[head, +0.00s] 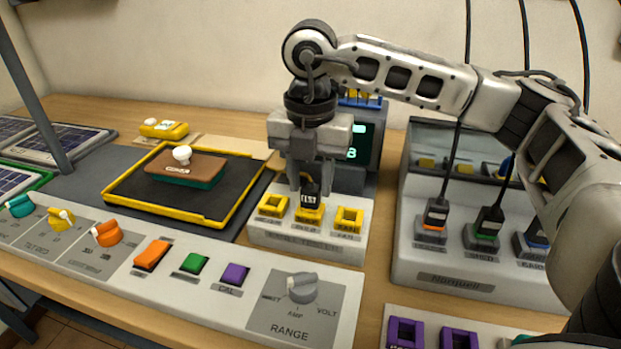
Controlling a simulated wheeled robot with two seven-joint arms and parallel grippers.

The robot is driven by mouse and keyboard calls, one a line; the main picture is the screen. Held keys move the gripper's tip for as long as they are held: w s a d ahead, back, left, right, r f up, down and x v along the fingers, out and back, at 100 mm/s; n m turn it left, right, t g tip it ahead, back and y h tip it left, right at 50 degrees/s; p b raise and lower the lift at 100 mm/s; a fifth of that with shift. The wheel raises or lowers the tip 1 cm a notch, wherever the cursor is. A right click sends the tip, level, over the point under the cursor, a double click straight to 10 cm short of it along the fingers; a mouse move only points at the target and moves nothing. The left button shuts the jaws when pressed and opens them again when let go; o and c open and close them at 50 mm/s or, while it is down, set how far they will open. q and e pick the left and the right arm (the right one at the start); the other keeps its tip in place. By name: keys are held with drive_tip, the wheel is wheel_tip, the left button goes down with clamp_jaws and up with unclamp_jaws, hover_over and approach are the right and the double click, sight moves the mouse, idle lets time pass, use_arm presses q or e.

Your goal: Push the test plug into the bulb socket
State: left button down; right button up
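A white tester box (305,247) with a row of three yellow sockets stands at the middle of the bench. The right socket (349,220) seems to be labelled FAN. The labels of the left socket (271,205) and the middle socket (309,213) are too small to read surely, so I cannot tell which is the bulb socket. My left gripper is out of view.
A dark screen (359,141) stands behind the tester. A yellow-edged tray (222,216) with a brown-topped block (187,167) lies left. A control panel with a range knob (302,288) runs along the front. A white station (450,259) with several cabled plugs stands right.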

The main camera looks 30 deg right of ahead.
sight(310, 187)
wheel_tip(310, 187, up, 2)
drive_tip(key=shift+r+p, duration=0.25)
drive_tip(key=shift+p, duration=0.45)
drive_tip(key=shift+r+p, duration=0.5)
drive_tip(key=shift+r, duration=0.15)
drive_tip(key=shift+r+p, duration=1.2)
drive_tip(key=shift+r, duration=0.45)
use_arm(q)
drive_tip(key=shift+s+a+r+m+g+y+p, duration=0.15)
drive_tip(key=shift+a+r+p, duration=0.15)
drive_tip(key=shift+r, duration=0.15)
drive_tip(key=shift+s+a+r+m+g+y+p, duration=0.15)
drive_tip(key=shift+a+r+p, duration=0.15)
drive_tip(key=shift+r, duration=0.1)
use_arm(e)
drive_tip(key=shift+r, duration=0.95)
drive_tip(key=shift+f, duration=0.1)
